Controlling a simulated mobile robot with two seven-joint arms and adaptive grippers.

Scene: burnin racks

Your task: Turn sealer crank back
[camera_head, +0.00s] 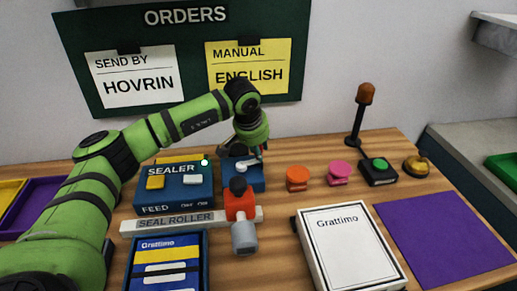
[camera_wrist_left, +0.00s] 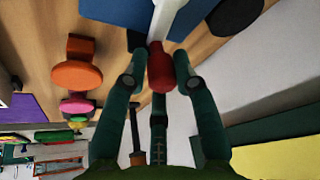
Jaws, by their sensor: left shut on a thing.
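The sealer (camera_head: 172,190) is a blue box with yellow and white controls, left of centre in the head view. A second blue block (camera_head: 243,180) stands at its right. My left gripper (camera_head: 251,157) reaches down over this block from behind. In the left wrist view a white crank arm (camera_wrist_left: 166,18) ends in a red knob (camera_wrist_left: 160,70). My left gripper (camera_wrist_left: 159,75) is shut on this knob, with its fingers around it. The knob is hidden by the gripper in the head view. My right gripper is not in view.
A seal roller bar (camera_head: 175,222) with a red and grey part (camera_head: 243,236) lies in front. Orange (camera_head: 297,178) and pink (camera_head: 339,172) stamps, a green button box (camera_head: 378,171) and a bell (camera_head: 416,166) stand right. A white Grattimo box (camera_head: 350,250) and purple mat (camera_head: 445,238) lie at front right.

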